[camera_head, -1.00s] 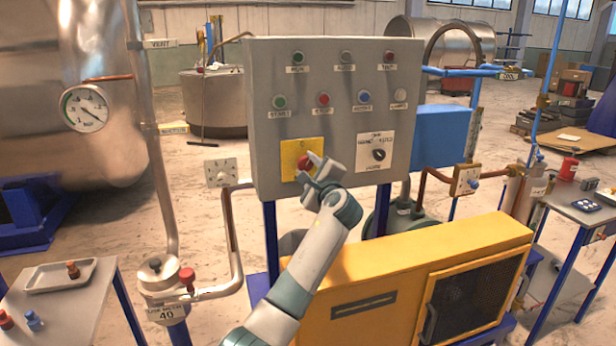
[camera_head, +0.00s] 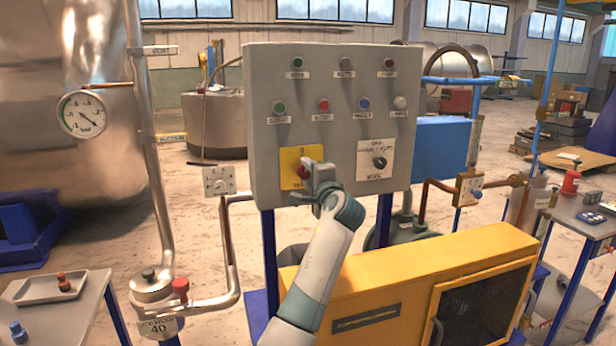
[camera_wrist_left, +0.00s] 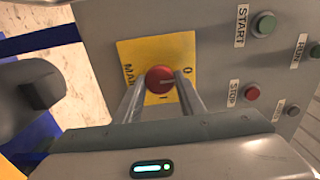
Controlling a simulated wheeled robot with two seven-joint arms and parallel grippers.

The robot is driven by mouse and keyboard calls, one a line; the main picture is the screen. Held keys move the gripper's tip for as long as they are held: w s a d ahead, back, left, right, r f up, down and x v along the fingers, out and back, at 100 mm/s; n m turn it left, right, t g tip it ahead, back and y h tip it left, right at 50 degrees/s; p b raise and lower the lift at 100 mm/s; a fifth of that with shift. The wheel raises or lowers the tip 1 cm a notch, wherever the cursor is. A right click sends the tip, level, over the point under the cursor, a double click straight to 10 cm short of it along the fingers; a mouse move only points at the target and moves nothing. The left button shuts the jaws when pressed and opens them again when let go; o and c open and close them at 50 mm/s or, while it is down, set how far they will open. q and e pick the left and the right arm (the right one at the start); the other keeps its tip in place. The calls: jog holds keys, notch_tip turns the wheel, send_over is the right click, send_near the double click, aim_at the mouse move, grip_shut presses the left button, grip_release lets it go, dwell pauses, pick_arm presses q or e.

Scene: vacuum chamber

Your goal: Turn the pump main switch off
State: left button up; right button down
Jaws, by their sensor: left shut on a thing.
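The pump main switch is a red rotary knob (camera_wrist_left: 160,79) on a yellow plate (camera_wrist_left: 184,50) with "0" and "I" marks. In the head view the yellow plate (camera_head: 290,160) sits low on the left of the grey control panel (camera_head: 340,145), and the knob is partly hidden by my gripper. My left gripper (camera_head: 308,172) is at the knob. In the left wrist view its two fingers (camera_wrist_left: 161,88) lie on either side of the knob, shut on it. A pale line marks the knob's face, pointing roughly sideways in that view. My right gripper is not in view.
A black selector knob (camera_head: 379,162) on a white plate is right of the switch. Several coloured buttons and lamps line the panel above. A yellow pump housing (camera_head: 420,285) stands below. A pipe with a gauge (camera_head: 82,114) is at left.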

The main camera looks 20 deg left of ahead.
pick_arm(q)
jog(key=shift+f, duration=0.15)
jog(key=o, duration=1)
jog(key=shift+o, duration=0.2)
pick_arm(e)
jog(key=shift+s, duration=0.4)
pick_arm(q)
jog(key=shift+s, duration=0.1)
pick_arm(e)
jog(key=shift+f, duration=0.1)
pick_arm(q)
jog(key=shift+s+d, duration=0.35)
jog(key=shift+s, duration=0.05)
jog(key=b+v, duration=0.4)
jog(key=v, duration=1.2)
jog(key=shift+b, duration=0.3)
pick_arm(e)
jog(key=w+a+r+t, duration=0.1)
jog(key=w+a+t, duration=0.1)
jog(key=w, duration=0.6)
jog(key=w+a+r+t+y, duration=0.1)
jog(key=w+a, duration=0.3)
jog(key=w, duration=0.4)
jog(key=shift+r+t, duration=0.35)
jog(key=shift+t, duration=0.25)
pick_arm(q)
jog(key=shift+s, duration=0.1)
